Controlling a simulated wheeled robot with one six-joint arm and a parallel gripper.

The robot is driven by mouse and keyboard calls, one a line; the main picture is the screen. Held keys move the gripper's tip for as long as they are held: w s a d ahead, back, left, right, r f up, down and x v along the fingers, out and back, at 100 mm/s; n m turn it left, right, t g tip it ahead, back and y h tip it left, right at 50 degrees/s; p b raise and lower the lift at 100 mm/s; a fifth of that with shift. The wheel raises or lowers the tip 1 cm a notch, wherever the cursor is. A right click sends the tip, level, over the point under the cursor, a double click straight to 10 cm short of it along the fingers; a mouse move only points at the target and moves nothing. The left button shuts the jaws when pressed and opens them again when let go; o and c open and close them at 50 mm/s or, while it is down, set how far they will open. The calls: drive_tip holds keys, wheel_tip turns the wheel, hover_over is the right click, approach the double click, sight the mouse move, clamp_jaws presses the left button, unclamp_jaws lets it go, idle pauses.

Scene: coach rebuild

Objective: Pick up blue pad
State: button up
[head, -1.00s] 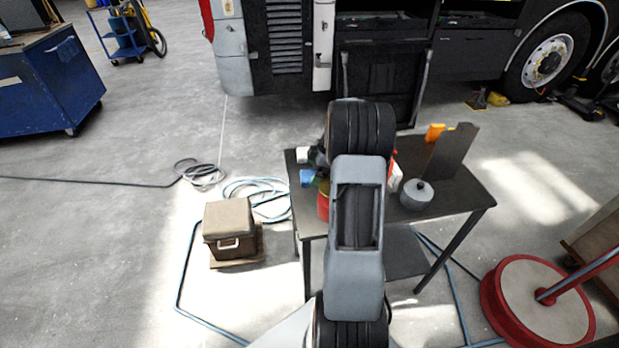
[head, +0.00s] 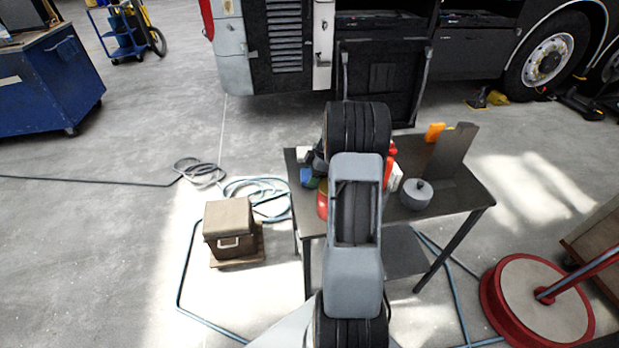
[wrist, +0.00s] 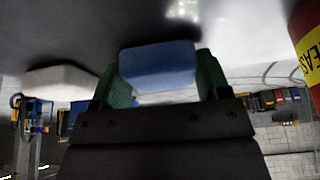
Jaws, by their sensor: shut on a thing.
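The blue pad (wrist: 158,66) is in the wrist view between the two green fingers of my gripper (wrist: 160,82). The fingers are shut on its two sides. In the head view the blue pad (head: 306,174) shows as a small blue patch at the left side of the dark table (head: 462,194). My gripper (head: 314,183) is there too, mostly hidden by my arm. The wrist picture looks upside down, with a grey surface along its top. I cannot tell whether the pad touches the table.
A red can (head: 322,205) stands close to my gripper; a red can with a yellow label (wrist: 308,50) shows in the wrist view. A white block (wrist: 62,80) is opposite. A grey pot (head: 416,195), dark upright plate (head: 450,150) and orange object (head: 434,132) stand at the table's right.

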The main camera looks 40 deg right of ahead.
drive_tip(key=shift+r, duration=0.1)
drive_tip(key=shift+c, duration=0.2)
wheel_tip(320, 180, up, 10)
drive_tip(key=shift+f, duration=0.1)
idle(0.3)
